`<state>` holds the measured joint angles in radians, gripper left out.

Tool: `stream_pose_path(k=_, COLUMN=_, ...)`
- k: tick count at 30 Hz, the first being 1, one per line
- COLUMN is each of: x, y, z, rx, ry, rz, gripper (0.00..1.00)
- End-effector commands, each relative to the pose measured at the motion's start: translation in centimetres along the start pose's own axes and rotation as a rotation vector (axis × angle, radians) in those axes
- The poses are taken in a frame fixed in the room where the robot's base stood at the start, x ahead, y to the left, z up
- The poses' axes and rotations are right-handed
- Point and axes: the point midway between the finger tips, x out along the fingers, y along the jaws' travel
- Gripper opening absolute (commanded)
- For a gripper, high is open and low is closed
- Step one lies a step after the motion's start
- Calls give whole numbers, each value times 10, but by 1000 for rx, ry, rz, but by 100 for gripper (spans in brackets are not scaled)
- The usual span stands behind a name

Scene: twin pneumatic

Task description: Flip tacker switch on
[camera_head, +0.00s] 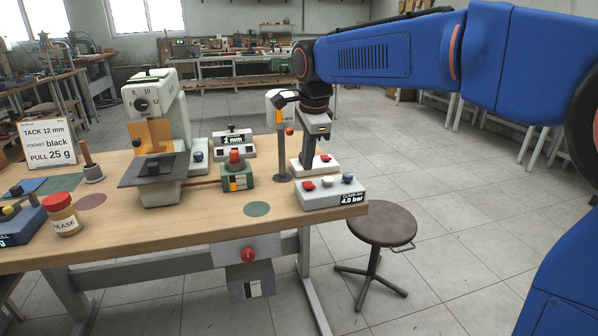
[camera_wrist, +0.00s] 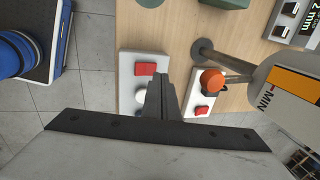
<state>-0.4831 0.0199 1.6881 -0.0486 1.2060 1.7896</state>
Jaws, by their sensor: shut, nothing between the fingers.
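Two boxes with red rocker switches stand at the table's right end. The nearer grey box (camera_head: 330,198) reads 4.0 bar and carries a red rocker (camera_head: 309,185), a white button and a blue knob. Behind it is a smaller white box (camera_head: 300,167) with a red rocker (camera_head: 326,157). I cannot read which switch belongs to the tacker, nor how either rocker is tilted. The wrist view shows the two rockers, one left (camera_wrist: 145,69) and one right (camera_wrist: 201,111) of my fingers. My gripper (camera_head: 307,169) is shut and empty, pointing down at the boxes; contact cannot be told.
A white machine (camera_head: 172,110) with a dial and orange guard stands on the table. A grey post (camera_head: 283,160) rises beside the white box. A green box (camera_head: 237,178) with a red knob sits left. A stool (camera_head: 382,224) stands right of the table.

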Motion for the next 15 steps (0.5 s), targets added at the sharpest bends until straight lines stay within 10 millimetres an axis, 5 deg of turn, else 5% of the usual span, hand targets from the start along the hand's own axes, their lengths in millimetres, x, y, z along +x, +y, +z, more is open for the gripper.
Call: stream_pose_path(k=15, x=-83, y=-22, z=2, rx=-1, ry=-1, rz=-7, gripper=0)
